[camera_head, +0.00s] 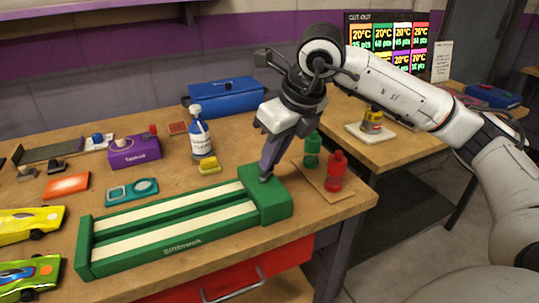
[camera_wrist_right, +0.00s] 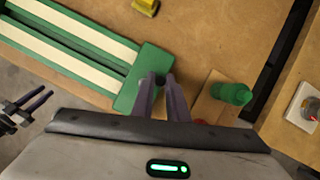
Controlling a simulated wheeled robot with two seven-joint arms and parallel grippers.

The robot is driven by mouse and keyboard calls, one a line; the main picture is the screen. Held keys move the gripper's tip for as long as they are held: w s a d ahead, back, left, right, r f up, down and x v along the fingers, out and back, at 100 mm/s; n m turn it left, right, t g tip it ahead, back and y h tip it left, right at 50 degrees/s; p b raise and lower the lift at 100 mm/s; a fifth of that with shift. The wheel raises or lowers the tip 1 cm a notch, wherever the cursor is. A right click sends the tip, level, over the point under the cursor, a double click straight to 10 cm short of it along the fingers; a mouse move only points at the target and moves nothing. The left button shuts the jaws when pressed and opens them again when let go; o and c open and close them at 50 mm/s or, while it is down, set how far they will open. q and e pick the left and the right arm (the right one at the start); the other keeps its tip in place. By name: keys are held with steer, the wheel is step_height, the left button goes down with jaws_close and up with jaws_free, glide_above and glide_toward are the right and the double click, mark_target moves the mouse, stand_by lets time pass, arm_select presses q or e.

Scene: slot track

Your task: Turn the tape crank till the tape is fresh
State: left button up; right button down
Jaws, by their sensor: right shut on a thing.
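The green tape cleaner (camera_head: 180,238) lies on the wooden bench, with two pale tape strips running along it and a raised green block at its right end. My right gripper (camera_head: 266,176) points down onto this block and is shut on the small dark crank knob there. The wrist view shows the fingers (camera_wrist_right: 161,80) closed around the dark knob (camera_wrist_right: 160,81) on the green block (camera_wrist_right: 143,88); the fingers mostly hide the crank. My left gripper (camera_wrist_right: 36,102) shows at the left edge of the wrist view, fingers apart and empty, away from the cleaner.
A green bottle (camera_head: 312,150) and a red bottle (camera_head: 335,171) stand on a board just right of the block. A yellow block (camera_head: 209,167), a blue-labelled bottle (camera_head: 200,138) and a blue toolbox (camera_head: 227,97) are behind. Yellow (camera_head: 30,222) and green (camera_head: 28,276) cars sit left.

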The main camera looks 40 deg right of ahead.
steer(key=m, duration=0.1)
steer(key=m+h, duration=0.1)
steer(key=shift+s+m, duration=0.3)
steer(key=shift+m, duration=0.1)
steer(key=m, duration=0.1)
steer(key=m+h, duration=0.1)
steer(key=shift+s+a+r+m, duration=0.1)
steer(key=shift+s+a+m, duration=0.05)
steer(key=shift+s+m, duration=0.15)
steer(key=m+p, duration=0.1)
steer(key=m, duration=0.1)
steer(key=m+g+h+p, duration=0.1)
steer(key=shift+s+a+m+p, duration=0.2)
steer(key=shift+s+m+p, duration=0.15)
steer(key=shift+m, duration=0.05)
steer(key=shift+s+m+h, duration=0.1)
steer(key=shift+m+h, duration=0.2)
steer(key=shift+m, duration=0.1)
steer(key=c, duration=1.7)
jaws_free()
steer(key=shift+c, duration=0.2)
